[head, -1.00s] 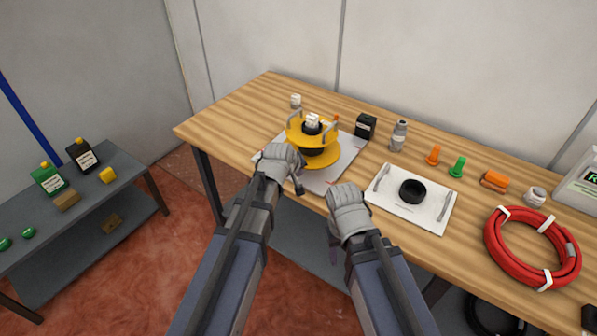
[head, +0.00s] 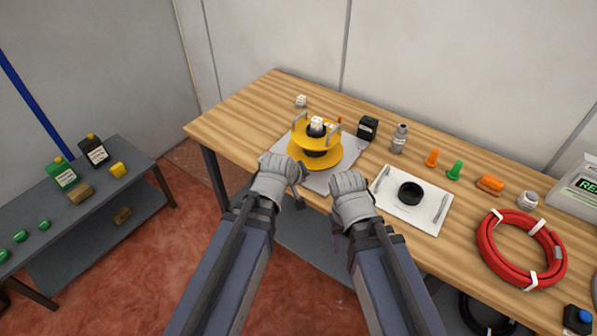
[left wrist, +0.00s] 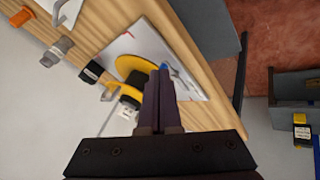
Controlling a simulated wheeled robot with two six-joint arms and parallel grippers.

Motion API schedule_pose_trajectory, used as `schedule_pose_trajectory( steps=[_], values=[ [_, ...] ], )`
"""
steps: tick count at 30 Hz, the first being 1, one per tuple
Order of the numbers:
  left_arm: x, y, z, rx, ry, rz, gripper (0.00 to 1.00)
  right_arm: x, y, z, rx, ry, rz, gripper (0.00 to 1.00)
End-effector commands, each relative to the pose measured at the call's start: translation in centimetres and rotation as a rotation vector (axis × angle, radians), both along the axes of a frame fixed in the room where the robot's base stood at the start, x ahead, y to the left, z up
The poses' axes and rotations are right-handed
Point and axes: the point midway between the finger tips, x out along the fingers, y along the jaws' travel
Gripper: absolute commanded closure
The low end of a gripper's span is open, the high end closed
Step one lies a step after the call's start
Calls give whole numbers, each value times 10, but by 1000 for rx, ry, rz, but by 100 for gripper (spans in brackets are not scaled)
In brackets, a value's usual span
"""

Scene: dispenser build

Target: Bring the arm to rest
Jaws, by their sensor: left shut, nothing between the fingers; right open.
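The yellow dispenser assembly (head: 318,160) stands on a light mat (head: 318,181) on the wooden workbench. It has two yellow discs, grey handles and a dark middle with a white top. It also shows in the left wrist view (left wrist: 128,68). My left gripper (head: 299,203) is at the bench's front edge, just in front of the dispenser and apart from it. In the left wrist view its fingers (left wrist: 163,72) are together and empty. My right gripper (head: 335,243) hangs in front of the bench edge, left of the white tray; its fingers are mostly hidden below the hand.
A white tray (head: 429,217) holds a black ring (head: 410,193). A low grey shelf (head: 108,200) with bottles stands left.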

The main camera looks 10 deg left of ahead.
Motion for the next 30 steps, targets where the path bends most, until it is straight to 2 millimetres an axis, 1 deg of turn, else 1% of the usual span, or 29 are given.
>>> schedule_pose_trajectory(
  steps=[1,4,19,21,23,25,26,27,30],
  values=[
    [-5,-1,9,0,0,0,100,0,0,9,0,0,0,50],
    [-7,-2,11,0,-1,1,100,0,0,11,0,0,0,50],
    [-7,-2,10,1,1,0,100,0,0,10,0,0,0,50],
    [-10,-4,8,14,13,-16,100,0,0,10,0,0,0,50],
    [-20,-8,3,52,48,-65,100,0,0,10,0,0,0,50],
    [-39,-15,-8,132,122,-168,100,0,0,10,0,0,0,50],
    [-50,-18,-13,172,161,-223,100,0,0,10,0,0,0,50],
    [-65,-21,-19,227,219,-303,100,0,0,10,0,0,0,50],
    [-102,-25,-29,348,353,-496,100,0,0,10,0,0,0,50]
  ],
)
